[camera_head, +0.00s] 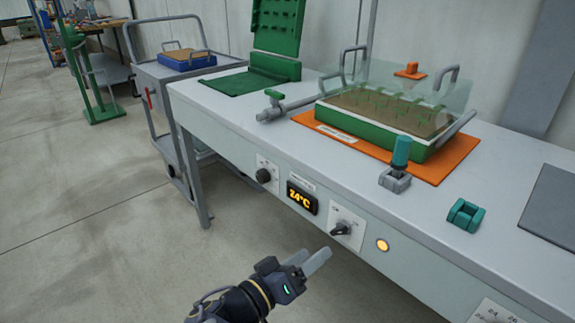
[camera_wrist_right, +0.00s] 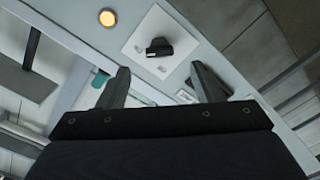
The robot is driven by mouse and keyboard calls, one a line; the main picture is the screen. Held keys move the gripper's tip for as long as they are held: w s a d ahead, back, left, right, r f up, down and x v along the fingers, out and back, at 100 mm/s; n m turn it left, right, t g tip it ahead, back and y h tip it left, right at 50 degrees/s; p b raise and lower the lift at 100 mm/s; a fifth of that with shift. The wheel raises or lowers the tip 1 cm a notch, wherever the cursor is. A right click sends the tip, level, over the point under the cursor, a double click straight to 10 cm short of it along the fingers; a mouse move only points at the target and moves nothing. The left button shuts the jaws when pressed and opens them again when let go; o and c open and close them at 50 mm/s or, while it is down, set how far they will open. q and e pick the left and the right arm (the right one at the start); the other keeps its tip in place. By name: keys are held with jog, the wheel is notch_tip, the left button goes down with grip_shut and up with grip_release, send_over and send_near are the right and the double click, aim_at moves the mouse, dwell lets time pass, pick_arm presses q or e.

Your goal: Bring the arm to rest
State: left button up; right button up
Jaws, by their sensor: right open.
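My right gripper (camera_head: 308,262) is in front of the bench's front panel, below and left of the black rotary knob (camera_head: 341,230). Its two fingers are apart, with nothing between them. The right wrist view also shows the open fingers (camera_wrist_right: 162,90), with the knob (camera_wrist_right: 159,47) on its white plate beyond them. The gripper appears apart from the knob. My left gripper is not in view.
The bench (camera_head: 245,115) carries a green seed tray (camera_head: 375,135) under a clear cover on an orange mat (camera_head: 450,165). A display (camera_head: 302,198) reads 24°C, and a round lamp (camera_head: 382,245) glows amber. A trolley (camera_head: 170,75) stands left. Floor in front is clear.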

jog(key=s+d+f+g+y, duration=0.6)
jog(key=d+f+g, duration=0.35)
jog(key=d, duration=0.25)
jog(key=s+d+g+y, duration=0.1)
jog(key=s+g+y, duration=0.1)
jog(key=s+y, duration=0.45)
jog(key=s+d+r+t+y, duration=0.1)
jog(key=s+r+t+y, duration=0.3)
jog(key=r+t+y, duration=0.25)
notch_tip(320, 180, up, 33)
jog(key=h+p, duration=0.1)
jog(key=p, duration=3.2)
jog(key=shift+f, duration=0.15)
